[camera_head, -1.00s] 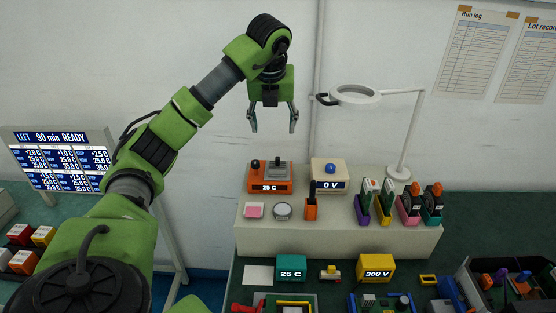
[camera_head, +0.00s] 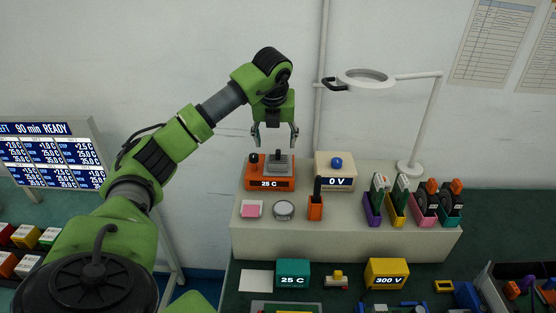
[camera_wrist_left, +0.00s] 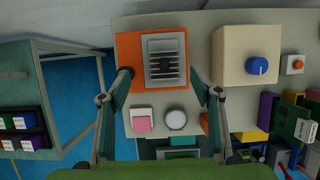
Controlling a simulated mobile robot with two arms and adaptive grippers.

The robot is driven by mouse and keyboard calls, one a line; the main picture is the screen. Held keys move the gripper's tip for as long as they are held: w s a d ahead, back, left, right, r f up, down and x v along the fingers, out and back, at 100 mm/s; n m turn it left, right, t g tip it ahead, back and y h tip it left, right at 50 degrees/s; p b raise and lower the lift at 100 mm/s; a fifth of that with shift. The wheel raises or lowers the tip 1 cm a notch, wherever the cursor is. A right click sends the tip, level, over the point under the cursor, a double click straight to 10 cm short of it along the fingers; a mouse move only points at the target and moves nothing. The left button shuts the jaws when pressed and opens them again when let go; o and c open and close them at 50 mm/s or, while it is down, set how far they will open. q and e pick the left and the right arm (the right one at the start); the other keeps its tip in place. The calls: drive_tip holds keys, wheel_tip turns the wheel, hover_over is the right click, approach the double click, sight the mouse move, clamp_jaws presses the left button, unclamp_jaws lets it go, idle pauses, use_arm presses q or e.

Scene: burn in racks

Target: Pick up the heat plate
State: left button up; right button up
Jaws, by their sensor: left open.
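The heat plate is the grey ribbed block with a dark knob (camera_head: 280,161) on top of the orange unit (camera_head: 269,184), which reads 25 C. In the left wrist view the grey plate (camera_wrist_left: 165,60) lies on the orange unit (camera_wrist_left: 128,48), between the fingers in the picture. My left gripper (camera_head: 275,138) is open and empty, pointing down just above the plate, with its fingers on either side of the knob. It also shows in the left wrist view (camera_wrist_left: 161,82). I cannot tell whether a finger touches the plate. My right gripper is not in view.
A cream box reading 0 V (camera_head: 336,171) stands close right of the orange unit on the raised shelf (camera_head: 300,240). A pink pad (camera_head: 252,209), round dish (camera_head: 284,209) and orange holder (camera_head: 315,207) stand in front. A magnifier lamp (camera_head: 366,77) rises at the right.

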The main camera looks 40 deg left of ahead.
sight(278, 151)
use_arm(q)
drive_tip(key=shift+x, duration=0.95)
drive_tip(key=shift+w+f+p, duration=0.25)
drive_tip(key=shift+f+p, duration=0.35)
drive_tip(key=shift+f, duration=0.05)
drive_tip(key=p+x, duration=0.1)
drive_tip(key=x, duration=0.2)
drive_tip(key=shift+w+d+f+p, duration=0.1)
drive_tip(key=shift+d+f+p, duration=0.05)
drive_tip(key=shift+f+p, duration=0.15)
drive_tip(key=shift+w+f, duration=0.15)
drive_tip(key=shift+f, duration=0.15)
drive_tip(key=c, duration=1.3)
